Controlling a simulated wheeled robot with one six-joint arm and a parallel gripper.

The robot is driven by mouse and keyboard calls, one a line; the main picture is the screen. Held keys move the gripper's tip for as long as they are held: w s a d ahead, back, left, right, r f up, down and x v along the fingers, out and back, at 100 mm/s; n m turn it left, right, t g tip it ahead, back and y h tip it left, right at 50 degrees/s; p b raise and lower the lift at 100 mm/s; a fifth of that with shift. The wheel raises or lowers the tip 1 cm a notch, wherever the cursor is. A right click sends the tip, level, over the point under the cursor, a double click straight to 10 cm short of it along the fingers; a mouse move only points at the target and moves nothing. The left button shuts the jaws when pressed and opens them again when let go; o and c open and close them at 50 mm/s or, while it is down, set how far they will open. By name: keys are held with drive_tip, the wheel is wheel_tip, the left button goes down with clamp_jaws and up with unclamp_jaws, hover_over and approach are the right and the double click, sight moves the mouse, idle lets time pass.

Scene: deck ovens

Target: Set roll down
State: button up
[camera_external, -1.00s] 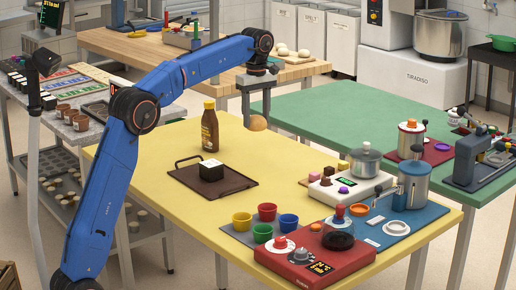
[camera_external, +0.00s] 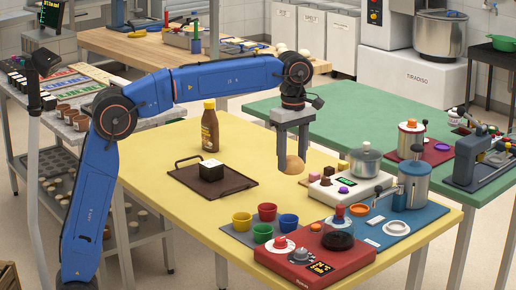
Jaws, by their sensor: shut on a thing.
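The roll (camera_external: 294,165) is small, round and golden brown. My gripper (camera_external: 293,160) points down and is shut on it, with the fingers on either side. The roll shows over the far right part of the yellow table (camera_external: 200,140), left of the white scale. I cannot tell whether it touches the table top or hangs just above it.
A dark tray (camera_external: 240,185) with a black-and-white block and a brown bottle (camera_external: 210,127) stand to the left. A white scale (camera_external: 330,192), a steel pot (camera_external: 366,160) and a red device (camera_external: 290,262) stand to the right and in front. Colored cups (camera_external: 242,222) sit near the front. The table's middle is clear.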

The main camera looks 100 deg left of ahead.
drive_tip(key=shift+d+f, duration=0.15)
drive_tip(key=shift+d, duration=0.75)
wheel_tip(320, 180, down, 10)
drive_tip(key=shift+w+r, duration=0.1)
drive_tip(key=shift+r, duration=0.05)
drive_tip(key=o, duration=1)
wheel_tip(320, 180, up, 11)
drive_tip(key=shift+r, duration=0.15)
drive_tip(key=shift+d+r, duration=0.1)
drive_tip(key=shift+r, duration=0.3)
